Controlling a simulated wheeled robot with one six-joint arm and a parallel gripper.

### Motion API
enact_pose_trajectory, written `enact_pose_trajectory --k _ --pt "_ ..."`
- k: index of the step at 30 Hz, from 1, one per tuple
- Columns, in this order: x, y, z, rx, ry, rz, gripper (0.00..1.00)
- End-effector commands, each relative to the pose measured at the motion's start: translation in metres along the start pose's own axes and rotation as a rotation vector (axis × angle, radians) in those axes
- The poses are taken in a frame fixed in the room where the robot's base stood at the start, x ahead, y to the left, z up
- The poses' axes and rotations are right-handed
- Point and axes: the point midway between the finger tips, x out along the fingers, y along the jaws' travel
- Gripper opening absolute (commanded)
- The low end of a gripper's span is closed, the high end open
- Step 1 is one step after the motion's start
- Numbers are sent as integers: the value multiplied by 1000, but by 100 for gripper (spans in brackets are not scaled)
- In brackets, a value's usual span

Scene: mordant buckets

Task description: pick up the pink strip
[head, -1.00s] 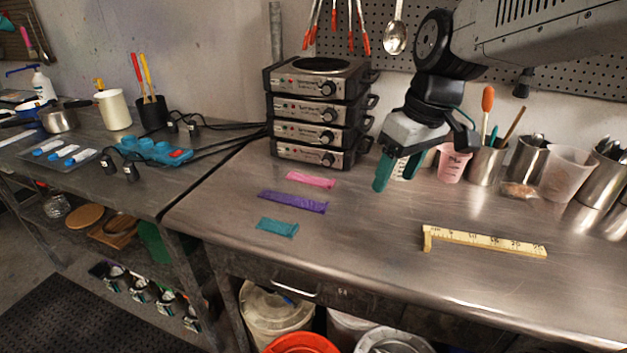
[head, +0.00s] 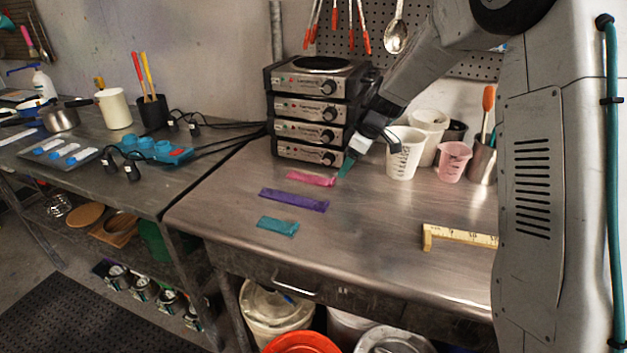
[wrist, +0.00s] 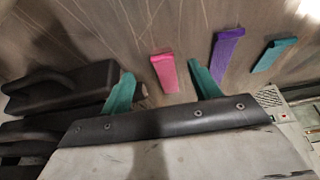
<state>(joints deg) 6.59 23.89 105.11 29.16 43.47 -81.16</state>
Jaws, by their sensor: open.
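The pink strip (head: 311,179) lies flat on the metal table, in front of the stacked hot plates. In the wrist view the pink strip (wrist: 165,73) shows ahead of the gap between my fingers, nearer the right finger. My gripper (head: 346,166) is low by the right end of the strip; one teal fingertip shows there. In the wrist view my gripper (wrist: 157,82) has its two teal fingers wide apart with nothing between them. Whether a finger touches the strip I cannot tell.
A purple strip (head: 294,200) and a teal strip (head: 277,227) lie nearer the front edge. The hot plate stack (head: 314,108) stands close behind my gripper. White cups (head: 404,153) and a pink cup (head: 454,161) stand to the right.

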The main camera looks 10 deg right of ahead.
Motion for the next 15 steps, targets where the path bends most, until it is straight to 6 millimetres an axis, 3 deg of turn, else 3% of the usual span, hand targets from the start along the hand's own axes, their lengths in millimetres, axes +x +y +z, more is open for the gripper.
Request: enact_pose_trajectory --k 15 --pt "61 -2 -10 2 -1 -2 62"
